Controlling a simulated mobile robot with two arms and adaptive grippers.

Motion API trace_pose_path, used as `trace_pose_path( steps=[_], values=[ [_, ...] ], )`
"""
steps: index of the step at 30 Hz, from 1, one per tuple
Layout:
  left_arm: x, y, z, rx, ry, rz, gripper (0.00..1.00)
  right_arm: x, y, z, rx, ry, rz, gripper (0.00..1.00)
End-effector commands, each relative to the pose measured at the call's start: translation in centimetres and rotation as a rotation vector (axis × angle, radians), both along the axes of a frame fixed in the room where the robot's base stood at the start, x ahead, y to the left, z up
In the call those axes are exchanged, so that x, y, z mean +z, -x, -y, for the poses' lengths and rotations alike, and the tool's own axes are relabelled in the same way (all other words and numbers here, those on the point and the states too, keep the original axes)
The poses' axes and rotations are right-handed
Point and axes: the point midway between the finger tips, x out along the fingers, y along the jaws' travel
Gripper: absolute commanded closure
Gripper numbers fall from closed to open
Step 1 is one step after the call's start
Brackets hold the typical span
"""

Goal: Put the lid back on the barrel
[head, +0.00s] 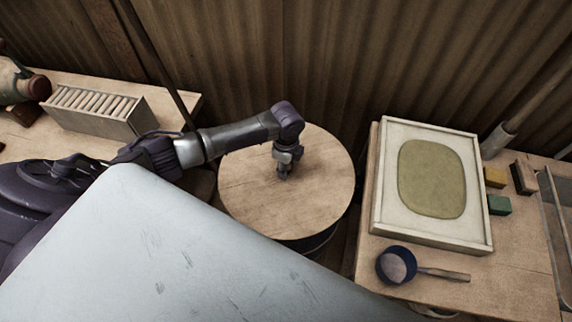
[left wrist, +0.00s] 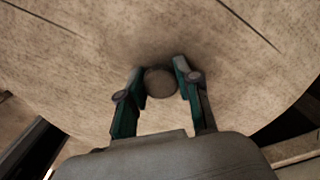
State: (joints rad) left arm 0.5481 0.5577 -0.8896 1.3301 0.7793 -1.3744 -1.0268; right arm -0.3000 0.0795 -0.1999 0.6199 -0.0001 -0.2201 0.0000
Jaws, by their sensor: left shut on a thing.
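The round wooden lid (head: 250,200) lies roughly level over the dark barrel (head: 318,241), whose side shows as a strip below the lid's front right edge. I cannot tell whether the lid rests on the rim or hangs slightly above it. My left gripper (head: 284,174) points down at the middle of the lid and is shut on its small round knob. In the left wrist view the knob (left wrist: 160,83) sits between the two green-padded fingers, with the lid filling most of the picture. Most of the barrel is hidden. My right gripper is not in view.
Right of the barrel, a bench (head: 510,270) carries a framed tray (head: 380,190) with an olive-coloured sheet, a small blue pan (head: 397,264) and coloured blocks (head: 498,204). On the left bench stands a slotted wooden box (head: 100,118). A corrugated wall (head: 330,60) closes the back.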

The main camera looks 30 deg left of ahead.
Motion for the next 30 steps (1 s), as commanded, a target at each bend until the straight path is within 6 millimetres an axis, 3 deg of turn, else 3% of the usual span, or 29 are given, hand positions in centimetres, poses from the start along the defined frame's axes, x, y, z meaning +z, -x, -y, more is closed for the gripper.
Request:
trace_pose_path(
  steps=[30],
  values=[
    [0.04, -0.09, 0.01, -0.001, 0.001, 0.002, 1.0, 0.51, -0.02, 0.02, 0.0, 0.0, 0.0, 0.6]
  ],
)
